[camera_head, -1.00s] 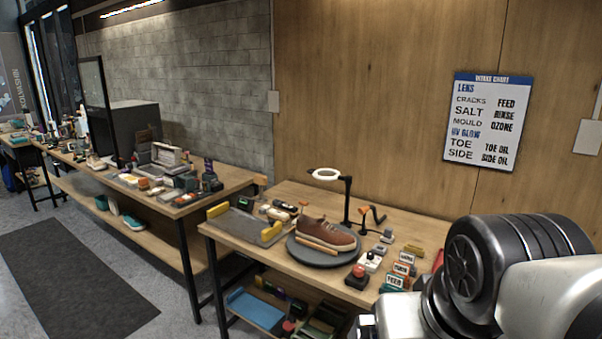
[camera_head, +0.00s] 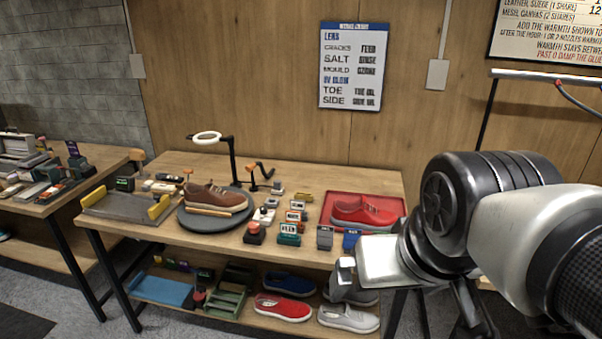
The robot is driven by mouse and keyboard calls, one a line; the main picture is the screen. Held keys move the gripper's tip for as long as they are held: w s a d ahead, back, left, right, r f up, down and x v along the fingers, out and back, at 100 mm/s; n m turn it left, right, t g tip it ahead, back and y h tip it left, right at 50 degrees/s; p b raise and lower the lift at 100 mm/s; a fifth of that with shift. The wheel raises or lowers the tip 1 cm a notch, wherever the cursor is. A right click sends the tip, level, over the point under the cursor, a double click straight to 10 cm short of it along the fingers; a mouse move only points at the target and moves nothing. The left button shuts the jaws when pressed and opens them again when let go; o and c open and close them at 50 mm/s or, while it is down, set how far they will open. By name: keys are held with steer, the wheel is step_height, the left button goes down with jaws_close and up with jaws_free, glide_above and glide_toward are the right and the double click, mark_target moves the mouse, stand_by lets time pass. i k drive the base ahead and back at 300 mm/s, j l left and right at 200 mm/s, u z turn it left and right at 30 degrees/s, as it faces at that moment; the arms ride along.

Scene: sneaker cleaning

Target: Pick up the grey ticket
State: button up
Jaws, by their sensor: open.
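A small grey upright piece (camera_head: 324,237), likely the grey ticket, stands near the front edge of the wooden bench. A similar blue piece (camera_head: 351,240) stands just to its right. They are too small for me to read any marking. My gripper (camera_head: 346,271) is open, in front of the bench edge in the picture and a little below and right of the grey piece. Nothing shows between its fingers. My arm covers the bench's front right corner.
A red sneaker (camera_head: 367,211) lies on a red tray (camera_head: 399,204) behind the tickets. Small labelled blocks (camera_head: 289,235) crowd the bench middle.

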mark_target(325, 233)
steer(key=i+j+z, duration=0.2)
steer(key=i+j, duration=0.25)
steer(key=i, duration=0.2)
steer(key=i+j+z, duration=0.2)
steer(key=i+j, duration=0.3)
steer(key=i+l+z, duration=0.1)
steer(key=i, duration=0.1)
